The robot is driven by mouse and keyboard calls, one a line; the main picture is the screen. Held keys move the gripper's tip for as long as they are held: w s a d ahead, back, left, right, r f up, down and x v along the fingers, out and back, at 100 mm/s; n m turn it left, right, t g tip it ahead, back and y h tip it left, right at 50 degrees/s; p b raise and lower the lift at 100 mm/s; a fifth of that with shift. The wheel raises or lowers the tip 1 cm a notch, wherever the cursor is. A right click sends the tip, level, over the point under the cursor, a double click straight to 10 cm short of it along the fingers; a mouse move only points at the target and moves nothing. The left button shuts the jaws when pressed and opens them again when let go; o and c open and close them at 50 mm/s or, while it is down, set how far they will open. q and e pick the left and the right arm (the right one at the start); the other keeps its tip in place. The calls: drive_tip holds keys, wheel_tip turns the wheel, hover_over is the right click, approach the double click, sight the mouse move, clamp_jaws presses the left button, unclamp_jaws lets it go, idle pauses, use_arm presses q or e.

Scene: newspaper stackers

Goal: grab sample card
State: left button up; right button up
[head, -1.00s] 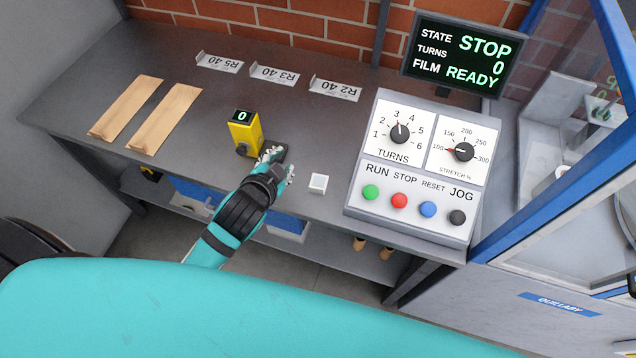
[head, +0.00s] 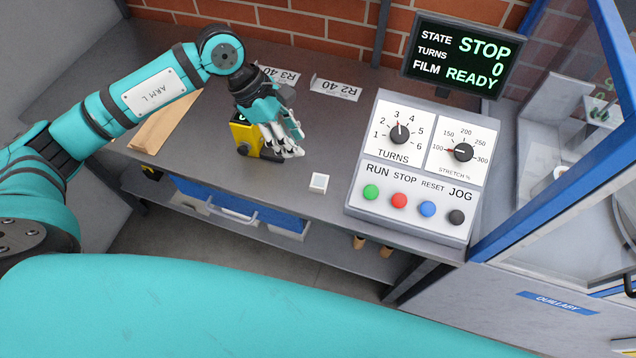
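My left gripper (head: 290,148) points down over the dark bench, just right of and partly in front of a yellow device (head: 241,136). Its fingers look close together, and I cannot tell whether they hold anything. A small white square block (head: 318,183) lies near the bench's front edge, right of the gripper and apart from it. Folded white cards marked R2 40 (head: 336,88) and R3 40 (head: 281,74) stand at the back, the latter partly hidden by my arm. No thing is labelled as a sample card. My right gripper is not in view.
A control panel (head: 415,165) with knobs and coloured buttons stands right of the block, below a display (head: 458,55) reading STOP. A brown strip (head: 165,122) lies left, partly behind my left arm. A blue post bounds the right.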

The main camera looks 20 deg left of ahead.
use_arm(q)
drive_tip(key=a+f+y, duration=0.1)
drive_tip(key=a, duration=0.1)
drive_tip(key=p, duration=0.4)
hover_over(316, 187)
drive_tip(key=a, duration=0.2)
wheel_tip(316, 187, down, 10)
drive_tip(key=shift+w+a+f, duration=0.1)
drive_tip(key=shift+f, duration=0.3)
drive_tip(key=p+x, duration=0.2)
drive_tip(key=x, duration=0.1)
drive_tip(key=shift+s+d+f, duration=0.2)
drive_tip(key=shift+d+f, duration=0.05)
drive_tip(key=shift+f, duration=0.05)
drive_tip(key=shift+d+f, duration=0.15)
drive_tip(key=shift+f, duration=0.4)
clamp_jaws()
